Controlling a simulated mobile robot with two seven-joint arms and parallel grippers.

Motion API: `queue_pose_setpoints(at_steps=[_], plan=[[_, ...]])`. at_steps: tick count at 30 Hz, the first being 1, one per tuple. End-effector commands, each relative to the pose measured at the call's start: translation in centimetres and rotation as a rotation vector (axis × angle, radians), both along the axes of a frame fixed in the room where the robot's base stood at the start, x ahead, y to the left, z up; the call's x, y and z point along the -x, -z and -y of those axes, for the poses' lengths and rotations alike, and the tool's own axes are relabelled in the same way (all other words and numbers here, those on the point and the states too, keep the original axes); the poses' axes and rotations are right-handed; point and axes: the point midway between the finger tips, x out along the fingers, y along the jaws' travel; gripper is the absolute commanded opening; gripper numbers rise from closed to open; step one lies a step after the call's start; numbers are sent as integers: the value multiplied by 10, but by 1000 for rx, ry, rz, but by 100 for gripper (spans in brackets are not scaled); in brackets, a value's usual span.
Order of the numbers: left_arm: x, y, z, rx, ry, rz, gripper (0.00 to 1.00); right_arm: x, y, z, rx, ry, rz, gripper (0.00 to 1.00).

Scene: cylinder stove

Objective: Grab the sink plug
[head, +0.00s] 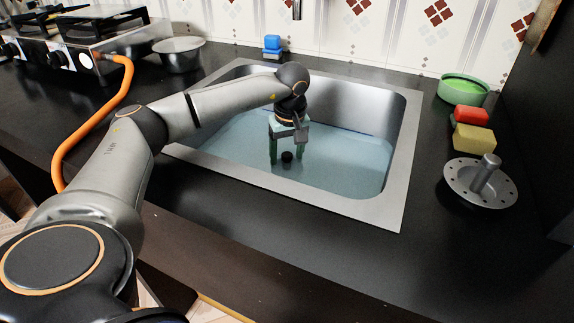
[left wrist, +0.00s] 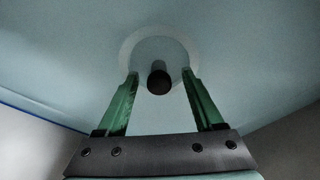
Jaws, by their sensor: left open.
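The sink plug (head: 287,157) is a small dark cylinder low in the water-filled sink (head: 390,200). In the left wrist view the plug (left wrist: 159,79) stands at a pale round ring, the drain (left wrist: 128,45). My left gripper (head: 287,160) reaches down into the sink with its green fingers open. In the left wrist view the gripper (left wrist: 160,82) has one finger on either side of the plug, with gaps between. The plug is not held. My right gripper is in neither view.
A metal strainer (head: 463,190), yellow sponge (head: 473,138), red sponge (head: 471,116) and green bowl (head: 462,92) stand right of the sink. Blue sponges (head: 272,48) lie behind it. A metal bowl (head: 179,54), stove (head: 75,55) and orange hose (head: 88,128) are at left.

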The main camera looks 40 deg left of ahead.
Motion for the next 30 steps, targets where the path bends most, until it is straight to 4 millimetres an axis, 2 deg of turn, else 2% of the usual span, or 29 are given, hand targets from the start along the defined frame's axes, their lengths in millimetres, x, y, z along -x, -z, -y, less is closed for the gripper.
queue_pose_setpoints(at_steps=[5,23,30], plan=[[0,-1,0,0,1,1,68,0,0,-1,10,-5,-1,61],[0,-1,0,0,1,1,0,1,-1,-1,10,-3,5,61],[0,-1,0,0,1,1,0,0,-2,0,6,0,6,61]])
